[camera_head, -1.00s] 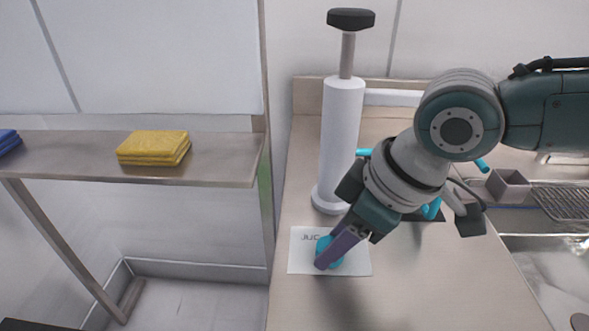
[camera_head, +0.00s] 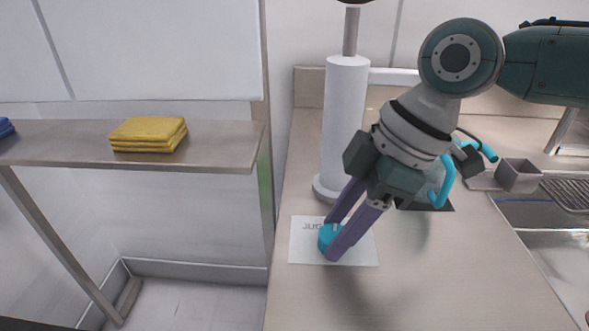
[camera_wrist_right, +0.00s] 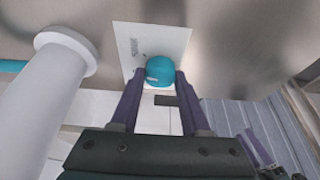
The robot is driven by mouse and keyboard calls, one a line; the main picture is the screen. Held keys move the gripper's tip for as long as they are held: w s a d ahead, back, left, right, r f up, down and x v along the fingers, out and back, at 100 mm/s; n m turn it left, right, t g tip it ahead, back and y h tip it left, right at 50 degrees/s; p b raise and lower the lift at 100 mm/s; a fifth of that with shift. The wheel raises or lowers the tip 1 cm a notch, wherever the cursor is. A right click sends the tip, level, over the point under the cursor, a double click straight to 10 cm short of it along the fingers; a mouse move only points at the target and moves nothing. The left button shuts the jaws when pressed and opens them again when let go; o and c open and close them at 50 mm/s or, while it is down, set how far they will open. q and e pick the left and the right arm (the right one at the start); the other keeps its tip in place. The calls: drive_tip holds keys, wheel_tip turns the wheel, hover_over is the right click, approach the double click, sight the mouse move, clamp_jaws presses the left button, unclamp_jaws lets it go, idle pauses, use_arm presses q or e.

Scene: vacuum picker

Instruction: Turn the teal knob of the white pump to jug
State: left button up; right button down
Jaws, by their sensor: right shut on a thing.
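The white pump (camera_head: 342,120) stands upright on the counter, its top cut off by the upper edge of the head view; it also shows at the left of the right wrist view (camera_wrist_right: 52,95). The teal knob (camera_head: 326,237) sits on a white card (camera_head: 304,252) with partly hidden lettering, in front of the pump. My right gripper (camera_head: 334,238) reaches down from the right and is shut on the knob. In the right wrist view the knob (camera_wrist_right: 160,70) lies between the two purple fingertips. The knob's pointer cannot be made out clearly.
A teal-handled thing (camera_head: 442,185) stands on a dark mat behind my right gripper. A grey box (camera_head: 518,175) and a sink with a rack (camera_head: 567,193) are at the right. A shelf at the left holds folded yellow cloths (camera_head: 148,134). The front counter is clear.

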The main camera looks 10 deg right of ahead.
drive_tip(key=n+g+b, duration=0.1)
drive_tip(key=n+b, duration=0.1)
drive_tip(key=n+g+b, duration=0.1)
drive_tip(key=n+b, duration=0.1)
drive_tip(key=n, duration=0.1)
drive_tip(key=shift+w+f+n+b, duration=0.15)
drive_tip(key=shift+w+n+b, duration=0.05)
drive_tip(key=shift+n+b, duration=0.1)
drive_tip(key=shift+n+g+b, duration=0.5)
drive_tip(key=shift+n+b, duration=0.35)
drive_tip(key=shift+n, duration=0.15)
drive_tip(key=shift+n+b, duration=0.5)
drive_tip(key=shift+n, duration=0.2)
drive_tip(key=shift+r, duration=0.2)
drive_tip(key=shift+c, duration=1.9)
unclamp_jaws()
drive_tip(key=shift+h, duration=0.3)
